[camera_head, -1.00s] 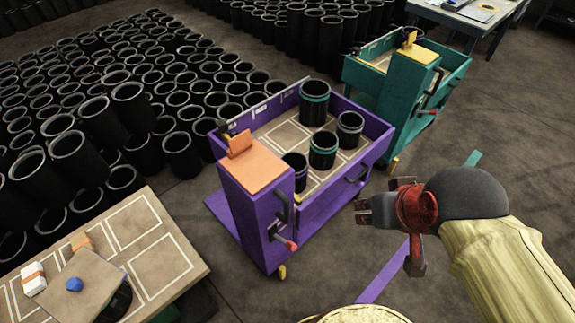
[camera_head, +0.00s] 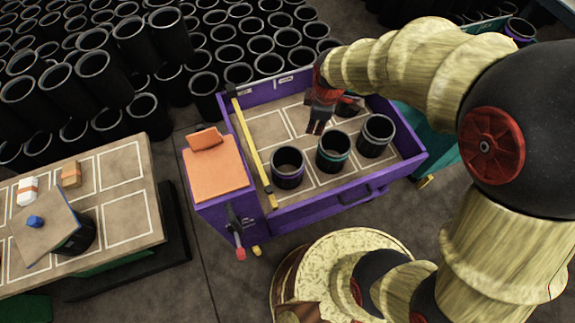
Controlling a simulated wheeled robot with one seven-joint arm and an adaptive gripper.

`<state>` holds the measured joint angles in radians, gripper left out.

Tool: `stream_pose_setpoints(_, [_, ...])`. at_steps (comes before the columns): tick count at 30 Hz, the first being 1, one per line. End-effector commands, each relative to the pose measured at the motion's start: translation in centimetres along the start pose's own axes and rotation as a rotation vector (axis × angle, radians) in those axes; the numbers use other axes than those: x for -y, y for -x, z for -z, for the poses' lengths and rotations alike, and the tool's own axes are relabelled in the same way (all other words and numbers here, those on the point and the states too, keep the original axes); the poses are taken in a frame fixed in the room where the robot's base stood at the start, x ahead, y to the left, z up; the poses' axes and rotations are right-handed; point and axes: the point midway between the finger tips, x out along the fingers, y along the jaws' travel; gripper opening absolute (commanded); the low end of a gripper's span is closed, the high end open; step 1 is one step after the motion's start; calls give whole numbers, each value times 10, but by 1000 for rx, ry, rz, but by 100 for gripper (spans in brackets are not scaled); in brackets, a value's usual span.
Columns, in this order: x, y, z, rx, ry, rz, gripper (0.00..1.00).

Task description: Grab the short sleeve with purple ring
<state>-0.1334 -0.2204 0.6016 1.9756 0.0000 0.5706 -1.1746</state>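A short black sleeve with a purple ring (camera_head: 288,168) stands upright at the front left of the purple cart's tray (camera_head: 395,178). A sleeve with a teal ring (camera_head: 333,152) stands to its right, and one with a grey-looking rim (camera_head: 375,136) stands farther right. My gripper (camera_head: 317,129) points down over the tray, behind the purple-ringed and teal-ringed sleeves and apart from the purple-ringed one. Its small dark fingers do not show clearly whether they are open. The arm and gripper cover part of the tray's back.
A yellow bar (camera_head: 252,145) runs along the tray's left side, beside an orange-topped post (camera_head: 215,168). Another purple-ringed sleeve (camera_head: 520,30) shows at the upper right. A table (camera_head: 135,200) stands left; many black sleeves fill the floor behind.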

Motion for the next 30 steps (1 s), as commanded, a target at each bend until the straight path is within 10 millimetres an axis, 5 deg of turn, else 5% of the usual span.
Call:
stream_pose_setpoints(1, [5,-38,6,12,125,43,29])
stream_pose_setpoints(6, [31,-150,18,11,567,136,29])
stream_pose_setpoints(12, [69,-229,15,-12,887,202,29])
stream_pose_setpoints(30, [95,-292,8,-24,1005,222,29])
